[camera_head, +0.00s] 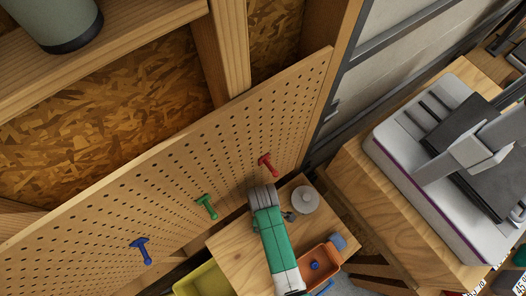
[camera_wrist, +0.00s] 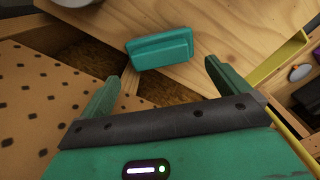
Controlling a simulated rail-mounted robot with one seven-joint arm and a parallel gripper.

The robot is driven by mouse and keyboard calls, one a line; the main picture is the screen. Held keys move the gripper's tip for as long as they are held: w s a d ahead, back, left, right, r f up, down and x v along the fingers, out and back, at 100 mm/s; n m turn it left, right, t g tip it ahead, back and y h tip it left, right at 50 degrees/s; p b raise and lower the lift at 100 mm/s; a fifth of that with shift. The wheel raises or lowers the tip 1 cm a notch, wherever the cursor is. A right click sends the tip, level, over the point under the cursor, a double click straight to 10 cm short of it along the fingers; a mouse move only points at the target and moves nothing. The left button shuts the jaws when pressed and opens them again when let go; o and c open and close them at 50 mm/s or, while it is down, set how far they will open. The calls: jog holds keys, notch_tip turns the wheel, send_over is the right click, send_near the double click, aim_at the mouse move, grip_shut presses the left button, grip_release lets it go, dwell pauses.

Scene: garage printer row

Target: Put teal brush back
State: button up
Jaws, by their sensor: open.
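A teal brush (camera_wrist: 160,48) shows in the wrist view as a small blocky teal piece on the wooden bench top (camera_wrist: 215,25), near the bench edge by the pegboard. I cannot make out its bristles. My gripper (camera_wrist: 161,70) is open and empty, with one green finger on each side of the brush's lower edge in the picture. The brush appears beyond the fingertips; I cannot tell the distance. In the head view my green and white arm is over the bench (camera_head: 229,240), and I cannot make out the brush there.
The pegboard (camera_head: 105,215) carries a blue peg (camera_head: 141,250), a green peg (camera_head: 206,206) and a red peg (camera_head: 268,164). A pale round lidded object (camera_head: 305,199), an orange bin (camera_head: 318,258) and a yellow bin (camera_head: 205,281) are near my arm. A printer (camera_head: 440,165) stands at right.

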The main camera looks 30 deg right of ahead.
notch_tip(320, 180, up, 5)
jog(key=shift+r, duration=0.15)
dwell(0.6)
